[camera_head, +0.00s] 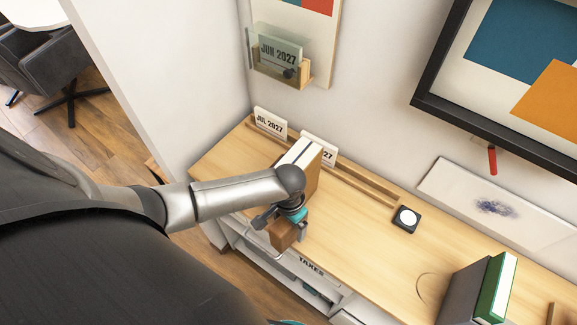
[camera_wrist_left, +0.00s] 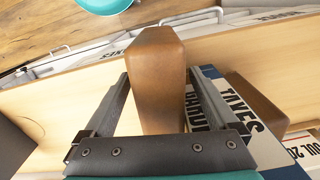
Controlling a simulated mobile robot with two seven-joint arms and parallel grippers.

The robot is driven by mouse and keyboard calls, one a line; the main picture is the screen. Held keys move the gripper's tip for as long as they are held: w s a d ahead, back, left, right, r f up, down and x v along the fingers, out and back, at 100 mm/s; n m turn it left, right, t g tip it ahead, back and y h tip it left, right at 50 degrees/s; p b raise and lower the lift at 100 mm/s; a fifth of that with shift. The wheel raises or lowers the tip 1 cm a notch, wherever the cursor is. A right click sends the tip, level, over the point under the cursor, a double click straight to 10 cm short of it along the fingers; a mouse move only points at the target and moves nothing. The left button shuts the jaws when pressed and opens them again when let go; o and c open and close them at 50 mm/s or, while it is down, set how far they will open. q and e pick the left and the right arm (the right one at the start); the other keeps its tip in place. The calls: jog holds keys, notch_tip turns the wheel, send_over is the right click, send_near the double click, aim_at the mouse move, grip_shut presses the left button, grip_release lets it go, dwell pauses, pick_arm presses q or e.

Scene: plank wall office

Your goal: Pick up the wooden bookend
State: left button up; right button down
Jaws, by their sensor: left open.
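The wooden bookend (camera_head: 284,235) is a brown block with rounded edges on the desk's near side, in front of a short row of books (camera_head: 299,153). My left gripper (camera_head: 283,228) is over it. In the left wrist view the bookend (camera_wrist_left: 158,72) stands between the two open fingers, one on each side, with a small gap visible. I cannot tell whether either finger touches it. A second brown block (camera_wrist_left: 257,105) stands at the other end of the books (camera_wrist_left: 212,103).
The light wood desk (camera_head: 362,233) has free room right of the books. A black square device with a white disc (camera_head: 406,218) lies near the back rail. Green and grey binders (camera_head: 496,288) stand at right. Calendar cards (camera_head: 270,124) stand behind the books.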

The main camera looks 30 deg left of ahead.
pick_arm(q)
jog(key=shift+f, duration=0.4)
grip_shut()
dwell(0.5)
